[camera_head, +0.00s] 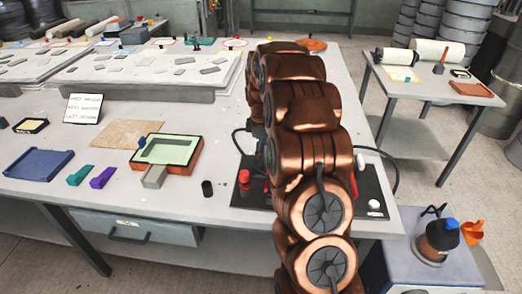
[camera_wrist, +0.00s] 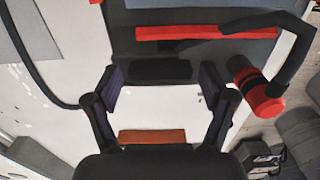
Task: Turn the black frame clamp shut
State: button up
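A dark base plate (camera_head: 258,194) lies on the table's right part, with a red knob (camera_head: 244,177) at its left and a white knob (camera_head: 374,205) at its right. My copper arm hides its middle. In the wrist view a dark frame with a red bar (camera_wrist: 190,33) spans the top. At its right a black bent lever (camera_wrist: 293,60) stands beside a red handle with a black band (camera_wrist: 258,93). I cannot tell which of these parts is the black frame clamp. My gripper (camera_wrist: 160,88) has its fingers spread, with no object clearly held. The head view hides my gripper behind the arm.
Left of the plate are a small black cylinder (camera_head: 207,188), an orange-framed green mould (camera_head: 170,150), purple (camera_head: 103,177) and teal (camera_head: 78,175) blocks, and a blue tray (camera_head: 39,164). A blue-capped pot (camera_head: 439,239) stands on the cabinet at front right. Black cables loop beside the plate.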

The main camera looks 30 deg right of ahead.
jog(key=c, duration=0.8)
jog(key=shift+f+m+b, duration=0.1)
jog(key=shift+m+b, duration=0.2)
jog(key=shift+b, duration=0.05)
jog(key=m+b, duration=0.2)
jog(key=shift+f+m+b, duration=0.15)
jog(key=shift+m+b, duration=0.15)
jog(key=m+b, duration=0.1)
jog(key=m, duration=0.1)
jog(key=m+b, duration=0.2)
jog(key=shift+s+d+m, duration=0.15)
jog(key=shift+m, duration=0.15)
jog(key=m+b, duration=0.2)
jog(key=m, duration=0.3)
jog(key=shift+s+b, duration=0.2)
jog(key=shift+b, duration=0.2)
jog(key=shift+s+r+m+b, duration=0.15)
jog(key=shift+m+b, duration=0.45)
jog(key=shift+m, duration=1.4)
jog(key=shift+r, duration=0.1)
